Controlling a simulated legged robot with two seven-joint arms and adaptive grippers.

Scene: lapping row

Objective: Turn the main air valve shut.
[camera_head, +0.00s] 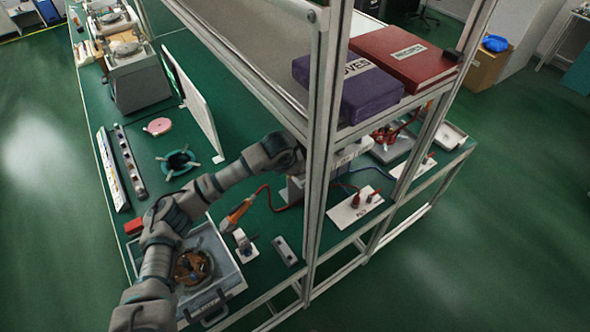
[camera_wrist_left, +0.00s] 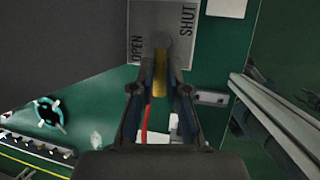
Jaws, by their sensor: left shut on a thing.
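In the left wrist view the grey valve plate (camera_wrist_left: 147,14) carries the words OPEN on its left and SHUT at its upper right. A yellow valve lever (camera_wrist_left: 159,84) runs down from the plate's middle between the two fingers of my left gripper (camera_wrist_left: 160,74), which is shut on it. In the head view my left arm reaches in from the lower left to behind the shelf's front post. The gripper, the lever and most of the valve are hidden there by the wrist and the shelf frame. My right gripper is in neither view.
An orange-handled tool (camera_head: 237,213) on a red hose lies below the arm. A grey tray (camera_head: 232,272) and a teal ring (camera_head: 178,163) are on the green bench.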

